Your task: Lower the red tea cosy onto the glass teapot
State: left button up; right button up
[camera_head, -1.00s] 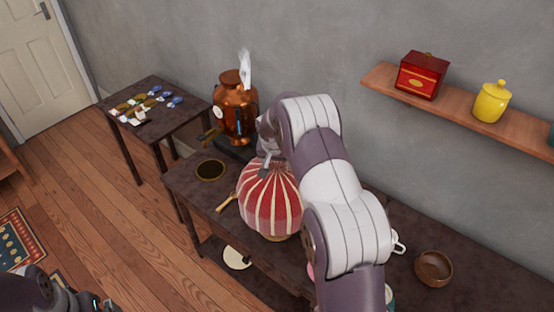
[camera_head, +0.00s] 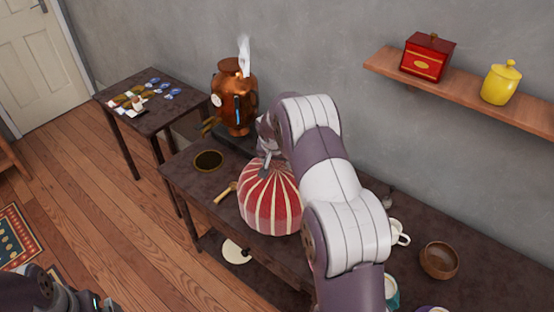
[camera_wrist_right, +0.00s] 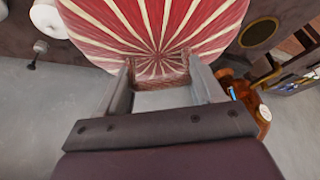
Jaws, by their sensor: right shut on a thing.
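The red tea cosy (camera_head: 270,205), with cream stripes, is over the dark table, below my right gripper (camera_head: 267,168). My right gripper is shut on the gathered top of the cosy. In the right wrist view, the fingers (camera_wrist_right: 158,68) stand either side of that top, and the striped cosy (camera_wrist_right: 150,25) spreads out beyond them. The glass teapot does not show; I cannot tell whether the cosy covers it. At the lower left, part of my left arm shows, but its jaws cannot be made out.
The dark table (camera_head: 222,222) carries a round dark disc (camera_head: 208,160), a copper urn (camera_head: 235,98) with steam, a white cup (camera_head: 399,233) and a wooden bowl (camera_head: 439,260). A wall shelf (camera_head: 470,92) holds a red tin (camera_head: 427,57) and a yellow jar (camera_head: 500,82).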

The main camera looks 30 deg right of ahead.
jog(key=shift+f, duration=0.25)
jog(key=shift+b, duration=0.3)
dwell(0.4)
jog(key=shift+f+b, duration=3.05)
jog(key=shift+f, duration=0.3)
